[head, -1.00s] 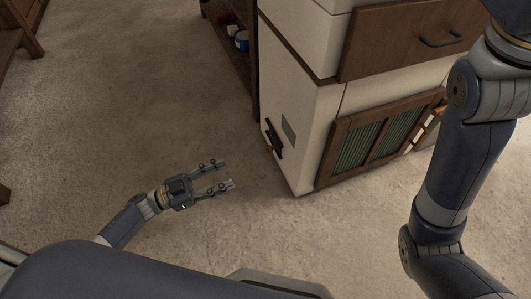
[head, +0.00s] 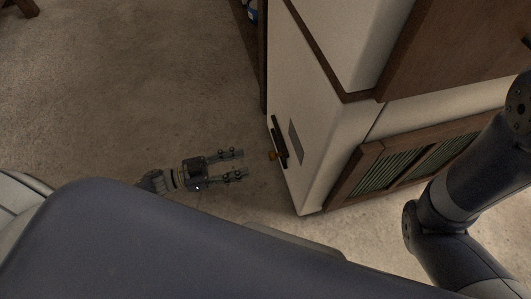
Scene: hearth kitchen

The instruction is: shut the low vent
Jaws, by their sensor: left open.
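Low on the side wall of the white cabinet (head: 345,125) is a narrow dark strip (head: 280,136) with a small orange-brown knob (head: 272,155) at its lower end, apparently the low vent. A flat grey plate (head: 296,142) lies just right of the strip. My left gripper (head: 243,164) is open and empty, its two fingers pointing right toward the knob. It appears a short gap left of the knob, not touching it. My right arm shows at the right edge, but its gripper is out of view.
A brown-framed door with green slats (head: 430,160) is on the cabinet's front, partly behind my right arm. A brown drawer front (head: 450,45) is above. Dark shelving (head: 255,50) stands behind the cabinet. The floor (head: 130,90) left of the cabinet is clear.

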